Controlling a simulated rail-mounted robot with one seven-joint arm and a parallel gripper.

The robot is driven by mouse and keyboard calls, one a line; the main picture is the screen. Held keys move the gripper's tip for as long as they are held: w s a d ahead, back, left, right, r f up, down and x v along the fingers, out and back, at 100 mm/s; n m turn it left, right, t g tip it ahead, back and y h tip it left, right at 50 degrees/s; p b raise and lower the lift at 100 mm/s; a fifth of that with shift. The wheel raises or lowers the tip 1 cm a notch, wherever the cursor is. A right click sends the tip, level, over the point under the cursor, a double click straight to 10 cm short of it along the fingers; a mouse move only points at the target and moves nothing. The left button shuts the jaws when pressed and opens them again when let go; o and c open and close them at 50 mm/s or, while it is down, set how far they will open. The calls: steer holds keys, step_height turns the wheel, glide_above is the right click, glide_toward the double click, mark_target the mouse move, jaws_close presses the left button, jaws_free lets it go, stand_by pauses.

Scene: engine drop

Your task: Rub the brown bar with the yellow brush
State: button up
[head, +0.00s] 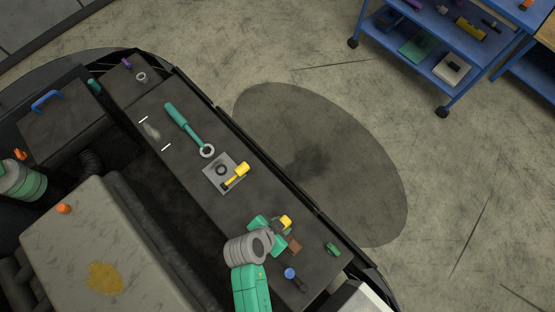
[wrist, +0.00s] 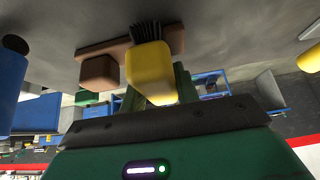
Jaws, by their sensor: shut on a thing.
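The yellow brush (wrist: 150,72) is in my gripper (wrist: 160,92) in the wrist view, its black bristles pointing toward the surface. The bristles overlap the brown bar (wrist: 122,47); whether they touch it I cannot tell. A brown block-like part (wrist: 100,72) stands out from the bar beside the brush. In the head view, my gripper (head: 272,234) is over the near part of the dark bench, shut on the yellow brush (head: 286,221). A small part of the brown bar (head: 295,247) shows beside the fingers; my gripper hides the rest.
A blue-topped item (head: 290,273) and a small green piece (head: 333,249) lie near the gripper. Farther up the bench are a grey plate (head: 211,174) with a yellow-and-black tool (head: 238,174) and a green ring wrench (head: 185,125). A large block (head: 100,245) stands left.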

steer(key=shift+s+d, duration=0.25)
steer(key=shift+w+a+f+b, duration=0.1)
steer(key=shift+w+a+b, duration=0.2)
steer(key=shift+w+a, duration=0.7)
